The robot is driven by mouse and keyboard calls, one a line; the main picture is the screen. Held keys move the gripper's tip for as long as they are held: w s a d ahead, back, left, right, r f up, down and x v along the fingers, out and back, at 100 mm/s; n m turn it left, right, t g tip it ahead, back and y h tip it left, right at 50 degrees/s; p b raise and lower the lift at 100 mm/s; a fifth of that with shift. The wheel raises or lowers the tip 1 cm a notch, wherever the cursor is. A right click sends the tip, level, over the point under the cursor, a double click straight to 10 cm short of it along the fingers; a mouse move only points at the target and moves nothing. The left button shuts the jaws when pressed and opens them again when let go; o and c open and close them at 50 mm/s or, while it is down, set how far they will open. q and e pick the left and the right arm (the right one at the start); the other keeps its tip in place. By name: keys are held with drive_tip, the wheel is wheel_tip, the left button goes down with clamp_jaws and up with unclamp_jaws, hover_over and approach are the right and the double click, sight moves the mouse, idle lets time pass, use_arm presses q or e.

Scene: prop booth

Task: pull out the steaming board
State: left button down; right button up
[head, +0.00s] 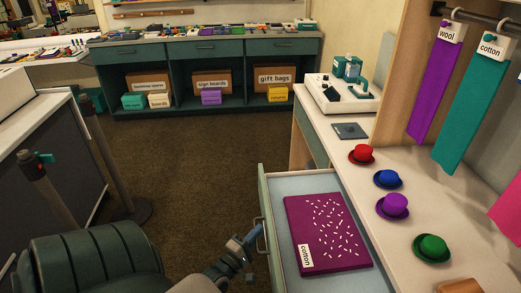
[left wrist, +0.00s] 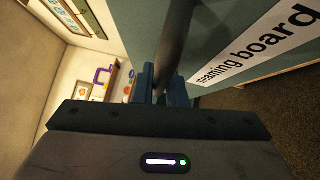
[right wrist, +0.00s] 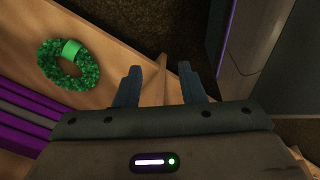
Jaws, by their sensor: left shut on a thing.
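The steaming board drawer (head: 264,212) is pulled partway out of the counter on the right. Its front carries a "steaming board" label (left wrist: 255,45) in the left wrist view. A purple board (head: 325,232) with white flecks and a "cotton" tag lies flat inside it. My left gripper (head: 252,241) is at the drawer front, shut on the dark bar handle (left wrist: 175,45). My right gripper (right wrist: 160,84) is open and empty in the right wrist view; it is outside the head view.
Red (head: 362,154), blue, purple and green hats stand on the counter right of the drawer. Fabric strips (head: 470,100) hang above. A green wreath (right wrist: 62,64) lies beside my right gripper in its wrist view. Carpet (head: 190,170) is open left of the drawer.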

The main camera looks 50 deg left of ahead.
drive_tip(key=shift+s, duration=0.2)
